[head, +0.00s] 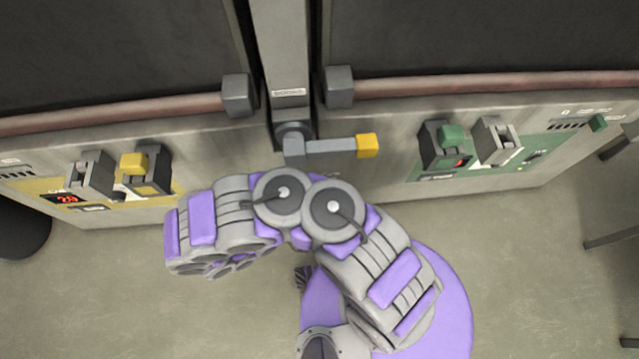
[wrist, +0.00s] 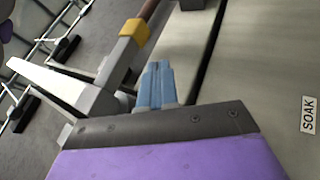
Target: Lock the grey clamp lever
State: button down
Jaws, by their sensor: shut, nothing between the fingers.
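The grey clamp lever (head: 332,146) sticks out to the right from a grey pivot on the central column, nearly level, with a yellow block on its free end. In the wrist view a grey bar with a yellow piece (wrist: 135,31) stands ahead and left of my fingers; it looks like a lever, but I cannot be sure it is this one. My gripper (wrist: 158,72) shows its blue fingers together and empty, to the right of that bar. Whether they touch it I cannot tell. In the head view the gripper is hidden or not distinguishable; my folded arm is in front.
Two grey panels flank the column. The left has a yellow-marked control area (head: 125,188) with a red display; the right has a green one (head: 475,160). Dark blocks sit beside the column. A SOAK label (wrist: 308,114) shows at right. The floor in front is mostly clear.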

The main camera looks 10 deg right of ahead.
jog(key=shift+s+a+f, duration=0.15)
jog(key=shift+a+f, duration=0.1)
jog(key=shift+a, duration=0.15)
dwell(0.5)
jog(key=shift+a, duration=0.1)
